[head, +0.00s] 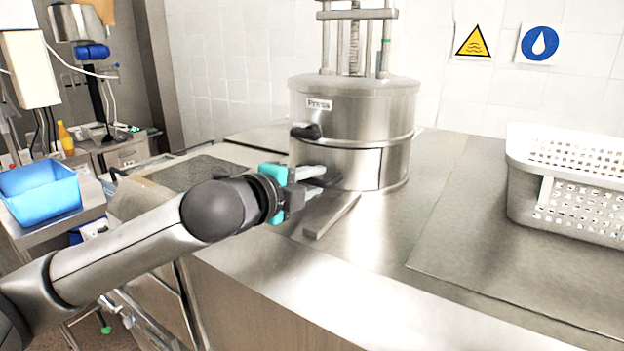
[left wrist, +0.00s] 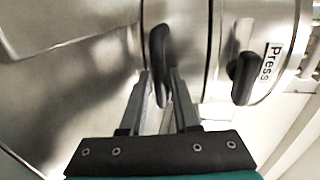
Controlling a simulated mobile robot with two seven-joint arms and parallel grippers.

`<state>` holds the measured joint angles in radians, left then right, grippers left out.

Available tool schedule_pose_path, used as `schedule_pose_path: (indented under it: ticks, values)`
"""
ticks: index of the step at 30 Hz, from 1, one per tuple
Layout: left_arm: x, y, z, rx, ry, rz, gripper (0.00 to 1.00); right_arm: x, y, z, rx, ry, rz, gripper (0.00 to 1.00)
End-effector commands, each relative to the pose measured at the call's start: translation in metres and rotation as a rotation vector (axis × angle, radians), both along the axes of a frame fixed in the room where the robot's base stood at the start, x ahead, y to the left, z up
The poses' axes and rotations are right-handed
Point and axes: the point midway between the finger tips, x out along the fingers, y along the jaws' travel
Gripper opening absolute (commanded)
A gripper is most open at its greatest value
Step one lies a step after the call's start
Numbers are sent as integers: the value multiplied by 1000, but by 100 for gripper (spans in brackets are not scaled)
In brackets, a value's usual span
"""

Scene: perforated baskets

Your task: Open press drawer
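The press (head: 352,125) is a steel cylinder on the counter, labelled "Press", with a black upper handle (head: 306,131). Its lower drawer section (head: 365,168) looks closed. The drawer's black handle (left wrist: 159,60) shows in the left wrist view, with the upper handle (left wrist: 243,78) to its right. My left gripper (head: 322,175) is at the drawer handle, low on the press's front. In the left wrist view its two fingers (left wrist: 162,85) are apart, one on either side of the handle's near part. A gap shows beside the left finger; contact on the right is unclear. My right gripper is out of view.
A steel strip or spout (head: 332,215) lies on the counter just below the gripper. A white perforated basket (head: 575,205) stands at the right. The counter between press and basket is clear. A blue bin (head: 40,192) is at the far left.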

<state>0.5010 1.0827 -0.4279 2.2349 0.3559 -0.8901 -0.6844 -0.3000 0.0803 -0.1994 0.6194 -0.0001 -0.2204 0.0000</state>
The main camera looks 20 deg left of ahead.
Motion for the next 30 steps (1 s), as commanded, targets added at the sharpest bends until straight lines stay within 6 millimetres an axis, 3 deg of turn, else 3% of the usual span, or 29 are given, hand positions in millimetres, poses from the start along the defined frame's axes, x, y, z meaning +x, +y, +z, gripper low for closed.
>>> schedule_pose_path:
  ticks: [6, 14, 30]
  values:
    - [0, 0, 0, 0, 0, 0, 30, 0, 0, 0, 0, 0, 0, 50]
    - [0, 0, 0, 0, 0, 0, 0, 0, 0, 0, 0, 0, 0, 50]
    - [0, 0, 0, 0, 0, 0, 0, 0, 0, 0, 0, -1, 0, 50]
